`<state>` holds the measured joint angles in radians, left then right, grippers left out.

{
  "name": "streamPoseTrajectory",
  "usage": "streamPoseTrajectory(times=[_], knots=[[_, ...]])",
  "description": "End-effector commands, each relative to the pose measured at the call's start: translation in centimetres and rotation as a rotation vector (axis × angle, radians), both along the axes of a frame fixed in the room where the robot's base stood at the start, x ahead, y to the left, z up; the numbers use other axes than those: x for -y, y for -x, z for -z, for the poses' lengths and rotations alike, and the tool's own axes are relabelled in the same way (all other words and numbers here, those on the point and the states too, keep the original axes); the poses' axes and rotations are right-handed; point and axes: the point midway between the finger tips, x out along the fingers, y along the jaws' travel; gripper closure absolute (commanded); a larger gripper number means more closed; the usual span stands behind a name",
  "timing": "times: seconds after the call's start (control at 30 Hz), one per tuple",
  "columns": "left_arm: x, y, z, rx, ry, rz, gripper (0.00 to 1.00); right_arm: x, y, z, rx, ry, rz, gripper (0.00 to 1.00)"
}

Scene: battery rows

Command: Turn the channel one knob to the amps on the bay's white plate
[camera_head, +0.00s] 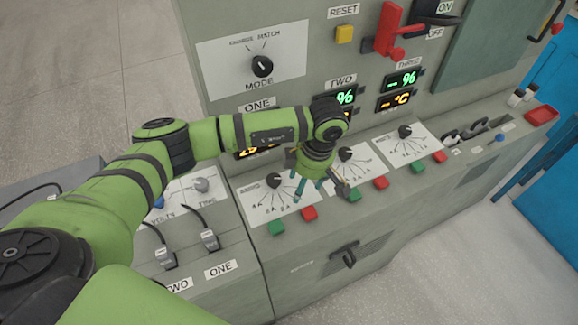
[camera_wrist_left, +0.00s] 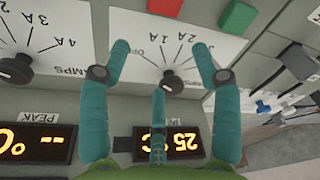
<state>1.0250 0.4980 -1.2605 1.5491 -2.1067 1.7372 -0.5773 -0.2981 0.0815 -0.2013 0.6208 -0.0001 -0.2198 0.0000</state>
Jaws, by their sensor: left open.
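The channel one knob (camera_head: 273,180) is black and sits on a white amps plate (camera_head: 262,210) on the sloped ledge. It also shows in the left wrist view (camera_wrist_left: 172,83), with OFF, 1A and 2A marks around it. Its pointer is too small to read. My left gripper (camera_head: 318,193) is open and empty, with teal fingers above the ledge. In the left wrist view its fingers (camera_wrist_left: 160,66) spread around the knob's place in the picture, and I see no contact. The bay's white plate (camera_head: 185,190) is partly hidden by my arm, and its reading cannot be made out.
The channel two knob (camera_head: 345,154) and channel three knob (camera_head: 405,131) stand to the right. Green (camera_head: 276,227) and red (camera_head: 309,213) buttons line the ledge edge. Plugs (camera_head: 209,239) with cables stand at the left. A red lever (camera_head: 388,35) juts out above.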

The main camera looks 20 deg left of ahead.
Motion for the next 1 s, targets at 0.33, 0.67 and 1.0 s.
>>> streamPoseTrajectory(times=[0.33,0.67,1.0], knots=[[-6.6,-1.4,-0.9,0.016,-0.241,-0.025,0.36,-0.1,0.1,-1.1,-0.001,-0.001,0.0,0.6],[-8.2,-1.3,3.3,0.018,-0.237,-0.024,0.36,-0.1,0.4,-2.7,-0.006,-0.002,0.001,0.6],[-8.4,-1.4,4.2,0.019,-0.234,-0.023,0.36,-0.2,0.3,-2.7,-0.006,-0.002,0.003,0.6]])
